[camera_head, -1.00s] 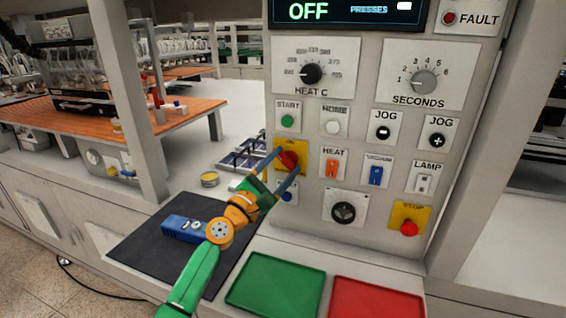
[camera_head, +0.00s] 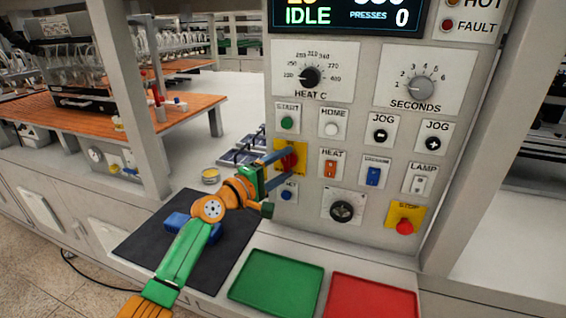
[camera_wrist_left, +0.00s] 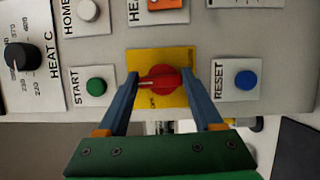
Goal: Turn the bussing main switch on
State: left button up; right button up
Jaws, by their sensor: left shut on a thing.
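The main switch is a red rotary knob (camera_wrist_left: 160,81) on a yellow plate (camera_wrist_left: 176,57), at the left side of the control panel. It also shows in the head view, where the red knob (camera_head: 289,160) is partly hidden by the fingers. My left gripper (camera_head: 283,166) reaches it from the lower left. In the left wrist view its two blue fingers (camera_wrist_left: 164,85) are on either side of the knob and shut on it. The panel display (camera_head: 345,15) reads "IDLE" and "PRESSES 0". My right gripper is not in view.
The green START button (camera_head: 287,123) is above the switch and the blue RESET button (camera_head: 287,195) below it. A red STOP button (camera_head: 404,227) is at lower right. A green tray (camera_head: 276,284) and a red tray (camera_head: 371,298) lie below the panel. A dark mat (camera_head: 135,245) lies left.

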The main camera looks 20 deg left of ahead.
pick_arm(q)
jog(key=shift+r+m, duration=0.1)
jog(key=shift+m, duration=0.2)
dwell(0.4)
jog(key=o, duration=1.2)
jog(key=shift+o, duration=0.8)
jog(key=shift+w, duration=0.15)
jog(key=b+v, duration=0.1)
jog(key=v, duration=0.6)
